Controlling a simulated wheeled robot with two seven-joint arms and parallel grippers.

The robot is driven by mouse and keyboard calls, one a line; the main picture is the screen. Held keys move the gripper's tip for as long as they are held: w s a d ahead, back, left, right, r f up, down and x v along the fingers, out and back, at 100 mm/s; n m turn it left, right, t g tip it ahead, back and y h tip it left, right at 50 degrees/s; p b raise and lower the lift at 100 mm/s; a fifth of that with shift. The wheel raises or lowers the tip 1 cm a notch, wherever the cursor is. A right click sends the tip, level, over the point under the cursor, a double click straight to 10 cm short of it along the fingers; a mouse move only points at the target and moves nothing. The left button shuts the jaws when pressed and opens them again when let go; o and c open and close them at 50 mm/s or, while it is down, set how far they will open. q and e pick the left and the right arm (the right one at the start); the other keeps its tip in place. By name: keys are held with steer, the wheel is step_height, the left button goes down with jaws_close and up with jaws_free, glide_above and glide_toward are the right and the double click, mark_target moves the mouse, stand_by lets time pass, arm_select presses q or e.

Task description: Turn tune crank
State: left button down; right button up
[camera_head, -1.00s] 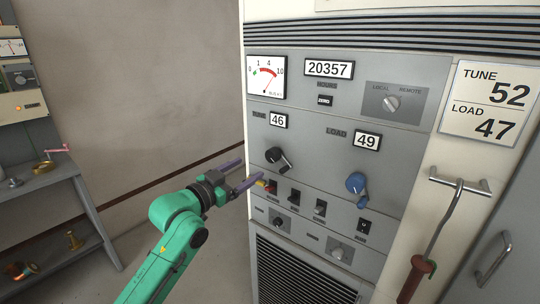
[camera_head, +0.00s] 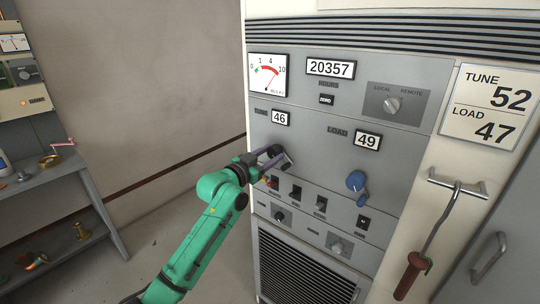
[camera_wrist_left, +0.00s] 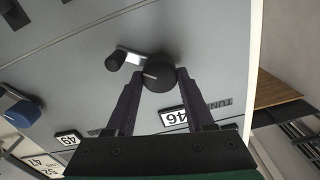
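The tune crank shows in the left wrist view as a round black hub (camera_wrist_left: 159,73) with a pale arm and a small black handle pointing left. In the head view the tune crank (camera_head: 286,159) is partly hidden by my left gripper (camera_head: 269,160). In the left wrist view, the fingers of my left gripper (camera_wrist_left: 160,78) are spread, one on each side of the hub; I cannot tell whether they touch it. The tune counter (camera_head: 280,118) reads 46. A placard (camera_head: 492,104) reads TUNE 52, LOAD 47. My right gripper is not in view.
The blue load crank (camera_head: 356,182) sits right of the tune crank, under a load counter (camera_head: 368,142) reading 49. Several toggle switches (camera_head: 296,193) lie just below. A red-handled tool (camera_head: 413,272) hangs at right. A shelf (camera_head: 62,180) stands at left.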

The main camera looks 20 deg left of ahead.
arm_select(q)
steer(key=shift+f+m+b, duration=0.25)
steer(key=shift+m+b, duration=0.7)
steer(key=shift+m, duration=0.15)
steer(key=shift+r+m, duration=0.1)
steer(key=shift+m, duration=0.7)
steer(key=shift+r+m, duration=0.1)
steer(key=shift+m, duration=0.4)
steer(key=shift+c, duration=1.3)
jaws_free()
